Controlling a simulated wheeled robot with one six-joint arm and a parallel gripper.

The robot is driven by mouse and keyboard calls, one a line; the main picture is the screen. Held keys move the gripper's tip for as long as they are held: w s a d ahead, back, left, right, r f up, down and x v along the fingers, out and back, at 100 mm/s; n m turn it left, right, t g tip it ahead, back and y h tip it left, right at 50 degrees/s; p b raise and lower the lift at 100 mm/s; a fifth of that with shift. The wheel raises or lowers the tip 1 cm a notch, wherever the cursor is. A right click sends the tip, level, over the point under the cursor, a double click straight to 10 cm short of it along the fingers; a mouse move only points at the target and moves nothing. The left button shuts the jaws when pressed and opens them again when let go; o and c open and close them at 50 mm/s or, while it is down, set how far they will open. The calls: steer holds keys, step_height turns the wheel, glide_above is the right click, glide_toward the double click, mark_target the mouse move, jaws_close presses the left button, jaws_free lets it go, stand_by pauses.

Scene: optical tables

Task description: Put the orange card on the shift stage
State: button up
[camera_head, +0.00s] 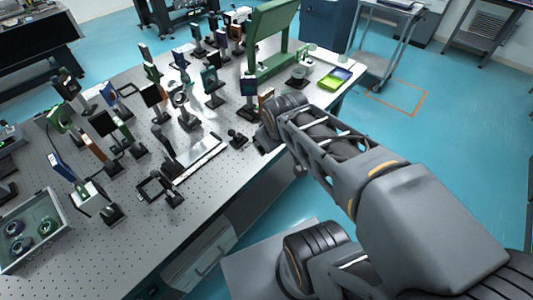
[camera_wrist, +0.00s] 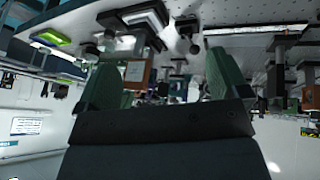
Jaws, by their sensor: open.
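An orange-brown card (camera_head: 266,96) stands upright near the table's right edge, just beyond my wrist in the head view. What looks like the same card (camera_wrist: 135,71) appears between my fingers in the wrist view, apart from them. My gripper (camera_wrist: 163,66) has two green fingers spread wide with nothing held. In the head view my arm's end hides the fingers. Another orange-brown plate (camera_head: 96,149) stands at the left of the table. A long, low stage with a bright metal top (camera_head: 201,154) lies near the front edge; I take it for the shift stage, but am not certain.
The perforated table (camera_head: 225,172) holds many posts and mounts. A green frame (camera_head: 270,38) rises at the back. A yellow-green tray (camera_head: 335,79) sits at the right corner. A grey bin (camera_head: 62,226) stands at the left. Open floor (camera_head: 455,135) lies to the right.

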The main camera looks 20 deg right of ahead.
steer(key=s+a+m+g, duration=0.1)
steer(key=a, duration=0.1)
steer(key=s+a+f+m+y, duration=0.1)
steer(key=s+a, duration=0.1)
steer(key=shift+s+a+m+g+y, duration=0.1)
steer(key=shift+s+m+g+y, duration=0.2)
steer(key=shift+g, duration=0.1)
stand_by(0.9)
